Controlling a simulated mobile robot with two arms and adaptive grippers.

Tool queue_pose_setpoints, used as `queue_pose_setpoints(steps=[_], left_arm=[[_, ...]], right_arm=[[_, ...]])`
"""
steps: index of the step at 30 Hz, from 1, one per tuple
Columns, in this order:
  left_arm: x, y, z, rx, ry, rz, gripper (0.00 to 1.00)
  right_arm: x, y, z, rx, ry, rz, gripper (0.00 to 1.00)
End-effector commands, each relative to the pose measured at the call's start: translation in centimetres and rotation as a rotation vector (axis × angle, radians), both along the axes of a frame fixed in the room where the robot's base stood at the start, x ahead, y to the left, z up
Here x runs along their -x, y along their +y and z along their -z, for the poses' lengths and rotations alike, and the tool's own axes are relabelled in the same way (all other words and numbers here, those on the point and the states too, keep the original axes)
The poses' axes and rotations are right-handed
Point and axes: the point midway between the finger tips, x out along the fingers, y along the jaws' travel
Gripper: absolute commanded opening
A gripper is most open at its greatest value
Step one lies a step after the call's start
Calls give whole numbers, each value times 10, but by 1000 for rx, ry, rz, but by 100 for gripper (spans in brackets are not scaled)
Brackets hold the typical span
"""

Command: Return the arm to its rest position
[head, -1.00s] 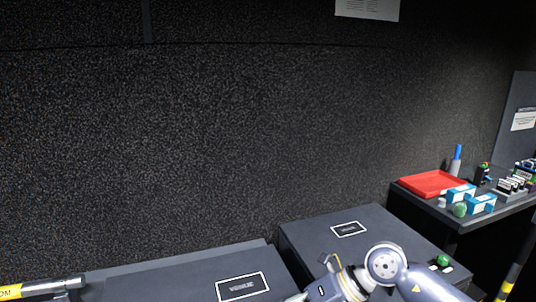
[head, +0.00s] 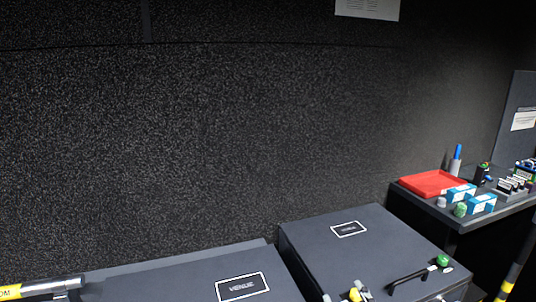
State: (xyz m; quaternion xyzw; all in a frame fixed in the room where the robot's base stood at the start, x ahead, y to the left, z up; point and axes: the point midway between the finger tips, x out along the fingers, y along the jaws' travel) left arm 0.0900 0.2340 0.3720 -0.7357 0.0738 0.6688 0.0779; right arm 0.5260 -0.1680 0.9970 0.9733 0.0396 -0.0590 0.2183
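Neither of my grippers can be made out in the head view, and no arm crosses the scene. The lid of the right dark case (head: 310,243), with a white-framed label, is uncovered. A black handle (head: 410,276) and a green knob-like piece (head: 443,260) show near its front right. A small yellow piece (head: 355,294) with grey bits beside it shows at the bottom edge. It is cut off, and I cannot tell what it belongs to.
A second dark case (head: 180,281) labelled "VENUE" lies to the left. A pole with a yellow label (head: 10,292) is at bottom left. A red tray (head: 432,183) and blue-and-white boxes (head: 481,204) sit on the right-hand table. The dark wall (head: 200,140) is behind.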

Motion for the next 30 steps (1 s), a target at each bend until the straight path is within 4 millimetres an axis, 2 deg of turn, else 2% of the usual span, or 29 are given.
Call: queue_pose_setpoints(steps=[1, 3, 7, 12, 18, 21, 26, 30], left_arm=[[0, 0, 0, 0, 0, 0, 41], [0, 0, 0, 0, 0, 0, 41], [0, 0, 0, 0, 0, 0, 41], [1, 0, 0, 0, 1, 0, 41], [1, 0, 0, -1, 3, 0, 41], [1, 0, 0, -1, 3, 1, 41], [3, 1, 0, -1, 5, 1, 41], [3, 1, 0, -1, 5, 1, 41]], right_arm=[[18, -13, 33, -38, 131, 51, 51], [47, -27, 75, -78, 308, 109, 51], [108, -39, 134, -130, 597, 175, 51], [181, -41, 178, -173, 883, 209, 51], [260, -37, 203, -207, 1156, 214, 51], [246, -36, 231, -200, 1150, 213, 51], [239, -35, 276, -196, 1168, 215, 51], [238, -34, 326, -190, 1189, 216, 51]])
